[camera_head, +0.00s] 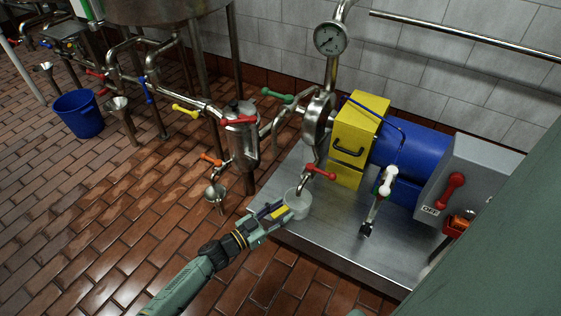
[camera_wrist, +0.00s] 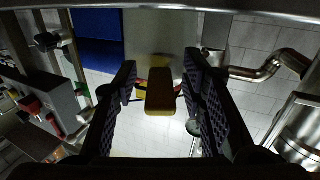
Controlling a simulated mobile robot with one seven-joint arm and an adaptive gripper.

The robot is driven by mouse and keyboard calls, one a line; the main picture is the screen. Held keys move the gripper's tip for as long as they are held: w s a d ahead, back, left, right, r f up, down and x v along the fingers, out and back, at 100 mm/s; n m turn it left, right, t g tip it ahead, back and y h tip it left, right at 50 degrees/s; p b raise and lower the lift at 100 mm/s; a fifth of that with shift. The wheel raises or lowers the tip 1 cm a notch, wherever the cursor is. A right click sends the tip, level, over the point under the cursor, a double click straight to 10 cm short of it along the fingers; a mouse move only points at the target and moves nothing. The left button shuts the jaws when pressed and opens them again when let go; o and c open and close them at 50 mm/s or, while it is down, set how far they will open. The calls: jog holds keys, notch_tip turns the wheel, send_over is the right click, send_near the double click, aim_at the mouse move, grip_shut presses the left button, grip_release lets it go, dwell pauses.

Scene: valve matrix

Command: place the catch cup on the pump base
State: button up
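The catch cup (camera_head: 297,204) is a pale, translucent cup with a yellow grip (camera_head: 279,212). It appears upright at the front-left corner of the metal pump base (camera_head: 322,244), just below the outlet with the red lever (camera_head: 320,172). My gripper (camera_head: 278,211) reaches in from the lower left, its fingers on either side of the yellow grip. In the wrist view the yellow grip (camera_wrist: 160,90) lies between the two dark finger pads, with a visible gap on each side. The gripper looks open around it. The cup's underside and its contact with the base are hard to see.
The pump's yellow housing (camera_head: 360,126), blue motor (camera_head: 408,160) and grey control box (camera_head: 462,182) stand on the base. The tiled floor in front is clear.

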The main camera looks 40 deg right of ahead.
jog(key=shift+a+r, duration=0.1)
jog(key=shift+r, duration=0.1)
jog(key=a, duration=1.1)
jog(key=shift+a+p, duration=0.4)
jog(key=shift+p, duration=0.05)
